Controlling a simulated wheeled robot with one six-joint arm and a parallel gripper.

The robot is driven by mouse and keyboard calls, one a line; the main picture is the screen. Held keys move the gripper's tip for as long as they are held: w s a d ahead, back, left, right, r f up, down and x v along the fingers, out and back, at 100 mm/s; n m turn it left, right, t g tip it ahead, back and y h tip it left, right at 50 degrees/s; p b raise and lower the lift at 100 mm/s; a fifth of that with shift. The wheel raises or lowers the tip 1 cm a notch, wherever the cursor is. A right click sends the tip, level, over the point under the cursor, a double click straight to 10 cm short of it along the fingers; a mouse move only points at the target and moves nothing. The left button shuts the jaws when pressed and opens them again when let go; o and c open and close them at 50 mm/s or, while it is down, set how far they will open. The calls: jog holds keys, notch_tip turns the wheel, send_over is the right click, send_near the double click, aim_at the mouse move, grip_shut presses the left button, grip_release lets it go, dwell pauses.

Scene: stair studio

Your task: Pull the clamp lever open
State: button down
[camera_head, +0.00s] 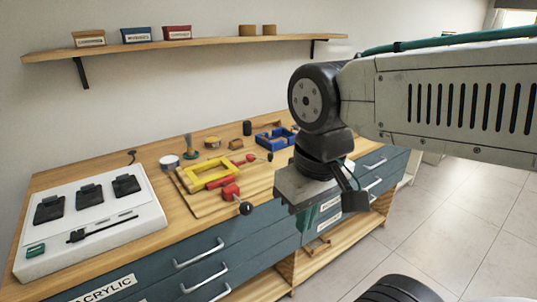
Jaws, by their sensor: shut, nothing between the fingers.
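A red toggle clamp (230,192) sits at the front of a wooden board (190,203) on the bench. Its lever ends in a black ball knob (246,208) that points toward the front edge. A second red clamp (250,158) with a dark knob (270,157) is at the back right of the board. A yellow frame (205,175) lies between them. My gripper (352,192) is to the right of both clamps, in front of the bench's drawer side in the picture, touching neither lever. It is shut and empty. Its wrist hides part of the bench's right end.
A white panel with black switches (95,218) fills the bench's left end. A blue frame (275,139), a dark cylinder (247,128) and small tins (169,161) stand behind the board. A wall shelf (200,46) hangs above. Drawer handles (199,252) stick out in front.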

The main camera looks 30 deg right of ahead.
jog(key=w+d+r+m, duration=0.2)
jog(key=w+d, duration=0.2)
jog(key=w, duration=0.9)
jog(key=w+d+f+m, duration=0.1)
jog(key=w+d+f, duration=0.2)
jog(key=w+d, duration=0.2)
jog(key=w+d+f+m+t+h, duration=0.1)
jog(key=w+d, duration=0.4)
jog(key=w, duration=0.6)
jog(key=w+d+f+m+t+h, duration=0.1)
jog(key=w+d+f, duration=0.3)
jog(key=w, duration=0.4)
jog(key=shift+w+d+f+m, duration=0.35)
jog(key=shift+d+m, duration=0.2)
jog(key=shift+m, duration=0.25)
jog(key=x, duration=1)
jog(key=shift+d, duration=0.1)
jog(key=shift+w+d, duration=0.35)
jog(key=shift+w, duration=0.2)
jog(key=shift+w+d, duration=0.35)
jog(key=shift+w, duration=0.2)
jog(key=shift+w+d, duration=0.4)
jog(key=shift+w, duration=0.25)
